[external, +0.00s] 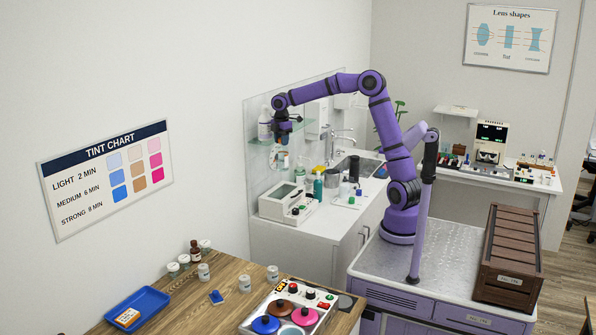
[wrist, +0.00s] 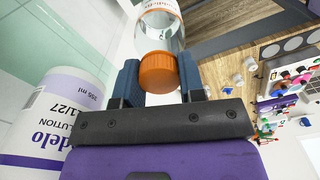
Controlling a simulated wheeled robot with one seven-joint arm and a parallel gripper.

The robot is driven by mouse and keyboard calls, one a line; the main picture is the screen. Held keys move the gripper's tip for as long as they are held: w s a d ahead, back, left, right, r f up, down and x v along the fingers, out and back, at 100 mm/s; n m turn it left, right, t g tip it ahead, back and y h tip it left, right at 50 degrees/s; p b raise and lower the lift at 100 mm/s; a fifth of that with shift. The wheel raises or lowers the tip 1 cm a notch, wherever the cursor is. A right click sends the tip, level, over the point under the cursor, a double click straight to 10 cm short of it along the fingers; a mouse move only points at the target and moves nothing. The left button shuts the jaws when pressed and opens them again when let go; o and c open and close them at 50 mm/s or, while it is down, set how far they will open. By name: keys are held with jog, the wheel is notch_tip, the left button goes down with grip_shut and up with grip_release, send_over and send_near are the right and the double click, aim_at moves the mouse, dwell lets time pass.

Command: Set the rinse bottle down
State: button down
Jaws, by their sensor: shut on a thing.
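The rinse bottle (wrist: 165,28) is clear with an orange cap and an orange-marked label. My gripper (wrist: 158,68) is shut on it at the cap end, a blue finger on each side. In the external view my gripper (external: 282,130) points down in front of the wall by the sink, and the bottle (external: 279,160) hangs below it, small and partly blurred. I see nothing directly under the bottle that it clearly rests on. Its lower end is cut off in the wrist view.
A white bottle with a purple label (wrist: 50,125) stands close beside my gripper, on the glass shelf (external: 257,141). The wooden table (external: 190,290) lies nearer.

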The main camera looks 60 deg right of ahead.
jog(key=s+a+f+n, duration=0.1)
jog(key=a+f+n, duration=0.3)
jog(key=a, duration=1.6)
jog(key=s+a+f+n, duration=0.15)
jog(key=a+f, duration=0.35)
jog(key=a, duration=1.5)
jog(key=s+a+f, duration=0.2)
jog(key=a+f, duration=0.1)
jog(key=a, duration=0.3)
jog(key=s+a+f, duration=0.2)
jog(key=a+f, duration=0.1)
jog(key=a, duration=0.3)
notch_tip(320, 180, down, 10)
jog(key=shift+r+n, duration=0.25)
jog(key=shift+n, duration=0.1)
jog(key=shift+s+d+f, duration=0.1)
jog(key=shift+f, duration=0.05)
jog(key=c, duration=0.7)
grip_release()
notch_tip(320, 180, up, 12)
jog(key=shift+r, duration=0.15)
